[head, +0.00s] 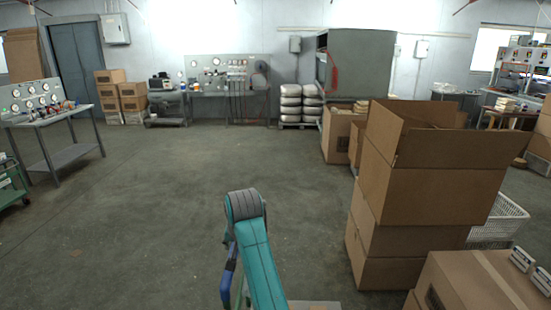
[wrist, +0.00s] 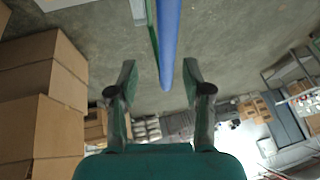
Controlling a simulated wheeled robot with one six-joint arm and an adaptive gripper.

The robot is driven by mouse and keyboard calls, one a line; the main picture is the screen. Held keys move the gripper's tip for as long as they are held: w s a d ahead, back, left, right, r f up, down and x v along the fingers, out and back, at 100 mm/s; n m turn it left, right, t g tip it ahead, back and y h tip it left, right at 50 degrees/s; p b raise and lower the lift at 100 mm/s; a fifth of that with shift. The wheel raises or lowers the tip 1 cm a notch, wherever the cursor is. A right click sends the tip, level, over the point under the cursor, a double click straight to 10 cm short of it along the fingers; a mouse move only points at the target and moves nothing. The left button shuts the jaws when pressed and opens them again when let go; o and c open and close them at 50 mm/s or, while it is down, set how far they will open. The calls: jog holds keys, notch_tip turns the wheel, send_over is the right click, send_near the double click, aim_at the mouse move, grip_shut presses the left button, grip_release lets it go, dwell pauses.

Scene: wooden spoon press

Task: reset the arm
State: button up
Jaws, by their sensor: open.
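My gripper (wrist: 160,80) shows in the wrist view with its two fingers spread apart and nothing between the tips. A blue tube and a green edge of my own arm pass behind the gap. In the head view my teal arm rises at the bottom centre, and the gripper itself is not seen there. The wrist view is turned over, with the floor at the top and the room's far wall below.
Stacked cardboard boxes (head: 425,190) stand close on the right, with a white basket (head: 500,218) behind. A bench with gauges (head: 60,115) is at the left. A grey cabinet (head: 358,65) stands at the back. The middle floor (head: 180,180) is clear.

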jog(key=s+d+f+t, duration=0.1)
jog(key=s+d+f, duration=0.15)
jog(key=f, duration=0.45)
jog(key=s+d+f, duration=0.1)
jog(key=d+f, duration=0.3)
jog(key=f, duration=0.2)
jog(key=s+d+f+t, duration=0.2)
jog(key=s+d+f, duration=0.6)
jog(key=s, duration=0.3)
jog(key=s+d+f+t, duration=0.2)
jog(key=s+d+f, duration=0.5)
jog(key=s+f, duration=0.25)
jog(key=s+d+r+t, duration=0.15)
jog(key=s+d, duration=0.25)
jog(key=s, duration=0.6)
jog(key=s+d+r+t, duration=0.1)
jog(key=s+d+r, duration=0.2)
jog(key=s, duration=0.6)
jog(key=s+d+r+t+h, duration=0.2)
jog(key=s+d+r, duration=0.1)
jog(key=s+r, duration=1.4)
jog(key=shift+d, duration=0.3)
jog(key=shift+r+t, duration=0.1)
jog(key=shift+t, duration=0.15)
